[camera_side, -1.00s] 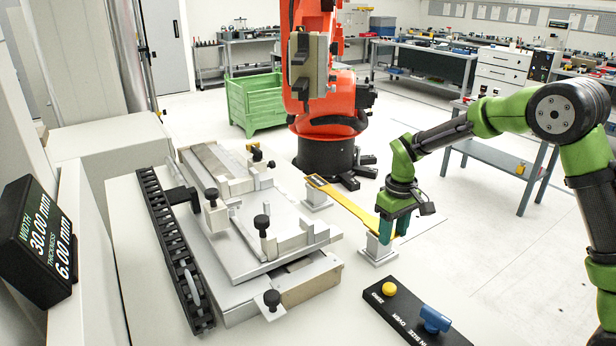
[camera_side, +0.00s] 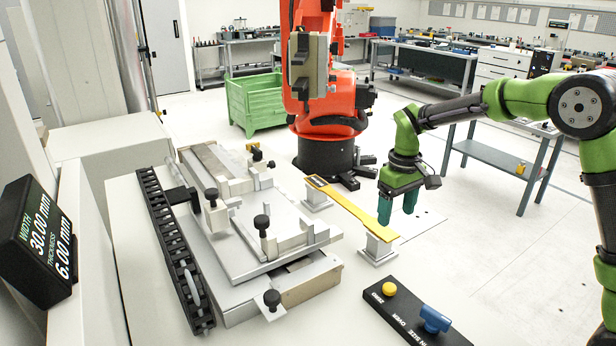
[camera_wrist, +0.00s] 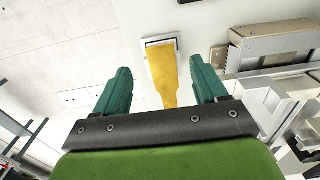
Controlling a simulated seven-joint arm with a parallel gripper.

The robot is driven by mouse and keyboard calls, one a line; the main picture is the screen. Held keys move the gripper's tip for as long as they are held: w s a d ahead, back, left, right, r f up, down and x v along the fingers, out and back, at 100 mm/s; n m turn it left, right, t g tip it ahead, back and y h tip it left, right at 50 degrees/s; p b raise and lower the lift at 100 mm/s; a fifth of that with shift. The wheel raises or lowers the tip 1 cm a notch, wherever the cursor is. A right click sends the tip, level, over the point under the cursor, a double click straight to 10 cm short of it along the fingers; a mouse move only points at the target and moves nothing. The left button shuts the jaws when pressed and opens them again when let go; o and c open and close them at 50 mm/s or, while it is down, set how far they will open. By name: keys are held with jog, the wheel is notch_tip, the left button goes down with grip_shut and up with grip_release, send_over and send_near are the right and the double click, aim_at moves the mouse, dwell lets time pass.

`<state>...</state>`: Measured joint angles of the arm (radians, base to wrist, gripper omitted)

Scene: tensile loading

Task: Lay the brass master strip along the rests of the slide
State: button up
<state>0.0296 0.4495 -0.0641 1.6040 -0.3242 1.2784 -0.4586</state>
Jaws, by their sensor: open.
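The brass master strip (camera_side: 346,206) is yellow with wider ends and a dark patch near its far end. It lies across two small grey stands, the near stand (camera_side: 378,249) and the far stand (camera_side: 317,198). My gripper (camera_side: 398,219) is open and empty, with its teal fingers pointing down, above and just right of the strip in the side view. In the wrist view the strip (camera_wrist: 161,72) shows between and beyond the open fingers. The slide (camera_side: 262,237) is a silver plate with light blocks and black knobs, left of the strip.
A black rack (camera_side: 176,247) runs along the slide's left. A black panel (camera_side: 415,312) with a yellow button and a blue knob sits at the front. A display (camera_side: 38,241) reads width 30.00 mm, thickness 6.00 mm. An orange robot (camera_side: 326,100) stands behind.

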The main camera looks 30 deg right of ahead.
jog(key=s+a+r+m+t+y, duration=0.15)
jog(key=s+a+r+t, duration=0.25)
jog(key=s+r, duration=0.8)
jog(key=s+a+f+m+t, duration=0.1)
jog(key=s+a+m+t, duration=0.1)
jog(key=s, duration=0.7)
jog(key=shift+a+t, duration=0.4)
jog(key=shift+t, duration=0.2)
jog(key=shift+m+y, duration=0.25)
